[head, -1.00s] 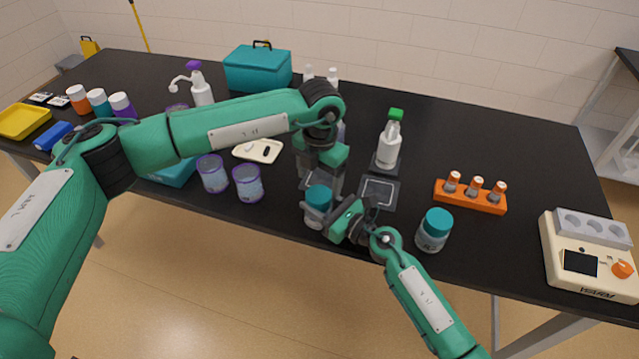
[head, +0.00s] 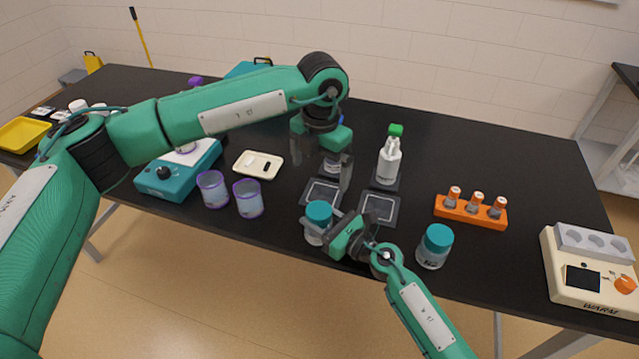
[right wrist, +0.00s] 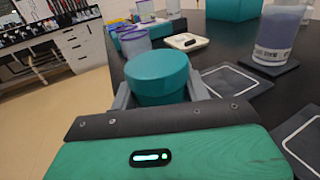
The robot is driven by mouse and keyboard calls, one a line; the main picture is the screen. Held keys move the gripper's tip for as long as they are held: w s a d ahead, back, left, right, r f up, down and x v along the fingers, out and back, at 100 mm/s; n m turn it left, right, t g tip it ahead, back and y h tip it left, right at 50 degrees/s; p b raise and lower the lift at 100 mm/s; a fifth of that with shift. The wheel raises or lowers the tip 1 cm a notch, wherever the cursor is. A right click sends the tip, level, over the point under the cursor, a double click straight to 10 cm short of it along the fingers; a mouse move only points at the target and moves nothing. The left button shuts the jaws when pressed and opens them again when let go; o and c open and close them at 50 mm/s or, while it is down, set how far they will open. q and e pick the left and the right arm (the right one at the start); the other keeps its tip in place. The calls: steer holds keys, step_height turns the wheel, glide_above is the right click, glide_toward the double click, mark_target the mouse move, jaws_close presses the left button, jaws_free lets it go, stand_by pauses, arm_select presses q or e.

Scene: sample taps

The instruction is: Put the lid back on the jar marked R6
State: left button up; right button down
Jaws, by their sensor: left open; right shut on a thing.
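A clear jar (head: 315,236) with a teal lid (head: 319,211) stands near the front edge of the table. My right gripper (head: 330,230) is shut around this jar from the right. In the right wrist view the teal lid (right wrist: 158,75) sits level on top, between the grey fingers; the jar body is mostly hidden. My left gripper (head: 322,177) is open and empty, above and behind the jar, clear of the lid. A second teal-lidded jar (head: 434,247) stands to the right. I cannot read R6 on either jar.
Two dark square pads (head: 379,208) lie behind the jar. A green-capped bottle (head: 389,160) stands behind them. An orange vial rack (head: 470,211) and a cream warmer (head: 590,275) are at right. Purple-rimmed cups (head: 248,197) and a white tray (head: 258,164) are at left.

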arm_select(q)
steer(key=shift+r, duration=2)
arm_select(e)
steer(key=shift+s+f, duration=0.1)
steer(key=shift+f, duration=0.3)
steer(key=c, duration=0.6)
jaws_free()
arm_select(q)
steer(key=shift+w+f, duration=0.1)
arm_select(e)
steer(key=shift+w+r, duration=0.1)
steer(key=shift+w, duration=0.1)
steer(key=shift+s+d, duration=0.3)
steer(key=shift+d, duration=0.05)
steer(key=b+v, duration=0.3)
steer(key=v, duration=0.8)
steer(key=shift+s+d, duration=0.1)
arm_select(q)
steer(key=shift+f, duration=1.7)
arm_select(e)
steer(key=shift+v, duration=0.85)
